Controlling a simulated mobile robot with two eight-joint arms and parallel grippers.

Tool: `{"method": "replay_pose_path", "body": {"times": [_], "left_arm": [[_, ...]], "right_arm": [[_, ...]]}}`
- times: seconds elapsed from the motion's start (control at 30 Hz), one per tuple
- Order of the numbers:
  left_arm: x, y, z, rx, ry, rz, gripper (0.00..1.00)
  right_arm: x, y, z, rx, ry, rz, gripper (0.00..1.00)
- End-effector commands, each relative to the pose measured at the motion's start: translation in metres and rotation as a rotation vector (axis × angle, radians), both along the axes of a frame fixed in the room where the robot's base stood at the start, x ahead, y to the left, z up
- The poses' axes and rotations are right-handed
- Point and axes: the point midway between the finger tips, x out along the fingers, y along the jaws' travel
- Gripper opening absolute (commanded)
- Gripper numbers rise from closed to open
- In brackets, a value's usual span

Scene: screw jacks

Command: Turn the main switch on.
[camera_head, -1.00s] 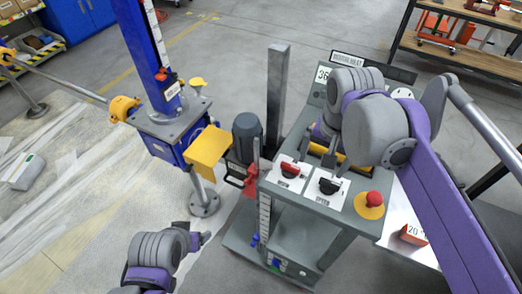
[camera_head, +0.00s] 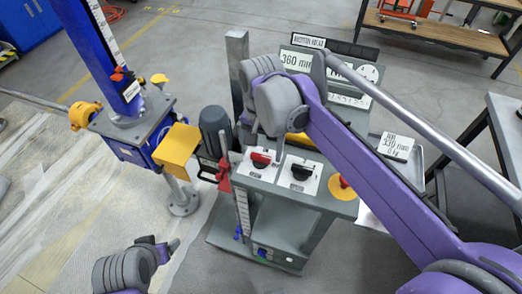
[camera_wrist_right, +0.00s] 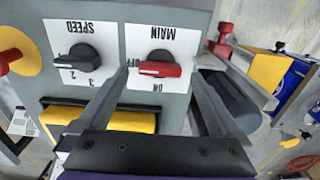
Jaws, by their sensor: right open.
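The main switch is a red and black knob (camera_wrist_right: 160,64) on a white plate marked MAIN, OFF and ON. It also shows on the console in the head view (camera_head: 260,160). Its white mark points toward OFF in the upside-down wrist view. My right gripper (camera_wrist_right: 160,72) is open, with one finger on each side of the knob in that view. I cannot tell whether they touch it. In the head view the right gripper (camera_head: 265,140) is partly hidden by its own wrist. My left gripper (camera_head: 170,248) is low at the left, away from the console; its jaw opening is unclear.
A black SPEED knob (camera_head: 301,172) and a red emergency button (camera_head: 343,181) sit beside the main switch. A yellow bar (camera_wrist_right: 100,118) lies close to the fingers. A motor (camera_head: 214,128) and a blue jack (camera_head: 128,98) stand left of the console. The display (camera_head: 296,61) reads 360 mm.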

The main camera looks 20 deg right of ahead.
Motion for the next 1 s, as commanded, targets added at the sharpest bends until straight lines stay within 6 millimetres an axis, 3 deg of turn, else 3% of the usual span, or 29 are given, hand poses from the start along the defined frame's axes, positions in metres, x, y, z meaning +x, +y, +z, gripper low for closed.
{"method": "replay_pose_path", "body": {"times": [0.13, 0.43, 0.9, 1.0], "left_arm": [[-0.0002, 0.0000, -0.0009, 0.000, 0.000, 0.000, 0.75], [-0.0003, 0.0000, -0.0008, 0.000, 0.000, 0.000, 0.75], [-0.0003, 0.0000, -0.0008, 0.000, 0.000, 0.000, 0.75], [-0.0003, 0.0000, -0.0008, 0.000, 0.000, 0.000, 0.75]], "right_arm": [[0.0000, -0.0001, -0.0102, 0.000, 0.000, 0.000, 1.00], [-0.0001, -0.0001, -0.0115, 0.000, 0.000, 0.000, 0.98], [-0.0001, 0.0000, -0.0113, 0.000, 0.000, 0.000, 0.14], [-0.0001, 0.0000, -0.0113, 0.000, 0.000, 0.002, 0.14]]}}
